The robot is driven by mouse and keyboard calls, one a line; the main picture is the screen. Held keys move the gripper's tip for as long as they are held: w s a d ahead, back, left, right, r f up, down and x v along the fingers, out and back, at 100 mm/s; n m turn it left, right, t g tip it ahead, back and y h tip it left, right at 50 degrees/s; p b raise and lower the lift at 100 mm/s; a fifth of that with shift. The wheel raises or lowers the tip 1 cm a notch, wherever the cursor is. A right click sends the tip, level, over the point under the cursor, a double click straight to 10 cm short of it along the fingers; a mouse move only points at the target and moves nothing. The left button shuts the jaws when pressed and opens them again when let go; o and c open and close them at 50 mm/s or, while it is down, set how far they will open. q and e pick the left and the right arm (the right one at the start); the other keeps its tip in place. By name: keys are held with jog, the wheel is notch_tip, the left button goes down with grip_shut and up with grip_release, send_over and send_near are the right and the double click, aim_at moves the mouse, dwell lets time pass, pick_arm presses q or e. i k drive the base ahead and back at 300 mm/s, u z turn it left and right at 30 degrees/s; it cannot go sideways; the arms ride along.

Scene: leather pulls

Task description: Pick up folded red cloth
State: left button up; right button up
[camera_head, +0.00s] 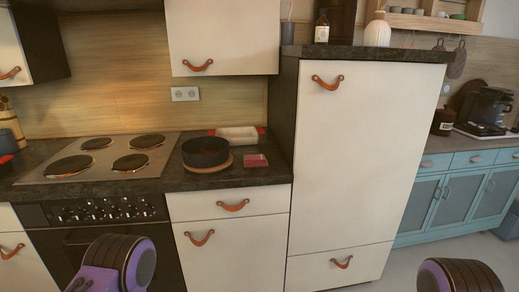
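A small folded red cloth (255,160) lies on the dark countertop (238,176), just right of a black pot and near the counter's front right part. Nothing covers it in the head view. Only rounded purple and black parts of my arms show at the bottom edge, well apart from the cloth. Neither of my grippers is in view.
The black pot (205,151) stands on a round wooden board beside the cloth. A pale dish with red ends (237,135) lies behind it. The stove (97,158) is to the left. A tall white cabinet (341,160) rises close on the right.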

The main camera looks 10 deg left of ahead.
aim_at(250, 161)
jog(key=i, duration=0.25)
jog(key=z, duration=1.55)
jog(key=i, duration=0.8)
jog(key=u, duration=1.3)
